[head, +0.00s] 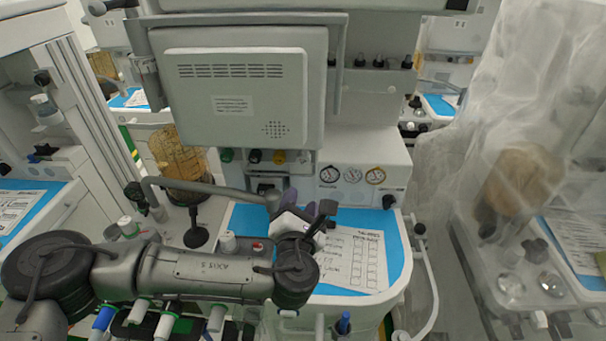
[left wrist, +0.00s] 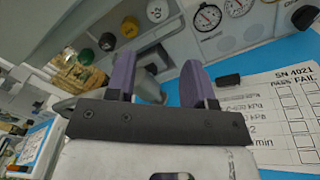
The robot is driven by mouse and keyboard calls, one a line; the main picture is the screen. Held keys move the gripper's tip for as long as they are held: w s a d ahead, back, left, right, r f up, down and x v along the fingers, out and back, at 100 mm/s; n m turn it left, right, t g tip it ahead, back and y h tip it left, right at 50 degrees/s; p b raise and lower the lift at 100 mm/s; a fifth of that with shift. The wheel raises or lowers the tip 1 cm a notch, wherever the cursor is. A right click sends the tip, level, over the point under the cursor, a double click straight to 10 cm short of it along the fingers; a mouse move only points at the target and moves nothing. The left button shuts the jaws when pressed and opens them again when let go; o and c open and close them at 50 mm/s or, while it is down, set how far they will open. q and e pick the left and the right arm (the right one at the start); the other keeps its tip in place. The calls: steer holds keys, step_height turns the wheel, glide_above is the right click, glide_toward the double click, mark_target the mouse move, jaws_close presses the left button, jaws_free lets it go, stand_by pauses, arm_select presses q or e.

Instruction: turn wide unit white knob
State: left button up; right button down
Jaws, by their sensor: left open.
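My left gripper (head: 308,206) is open, with purple fingers apart, above the blue work surface in front of the wide unit. In the left wrist view the open fingers (left wrist: 158,72) have a grey rounded part beyond and between them; I cannot tell if they touch it. A pale round knob face marked O2 (left wrist: 157,10) is at the top of that view, beyond the fingertips. It ends a row with a yellow knob (left wrist: 129,27), a black knob (left wrist: 107,41) and a green knob (left wrist: 85,55). In the head view the pale knob (head: 303,157) is small beneath the monitor. My right gripper is out of view.
The grey monitor (head: 235,90) overhangs the knob row. Several gauges (head: 353,175) are to its right. A printed checklist (head: 352,258) lies on the blue surface (head: 398,262). A grey tube (head: 200,187) runs left of the gripper. A plastic-covered cart (head: 530,130) stands right.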

mark_target(303, 161)
arm_select(q)
steer(key=w+b, duration=0.1)
steer(key=w, duration=0.3)
steer(key=w+b, duration=0.1)
steer(key=w, duration=0.4)
steer(key=w+b, duration=0.1)
steer(key=w, duration=0.3)
steer(key=shift+w+d, duration=0.25)
steer(key=shift+w, duration=0.05)
steer(key=shift+c, duration=0.4)
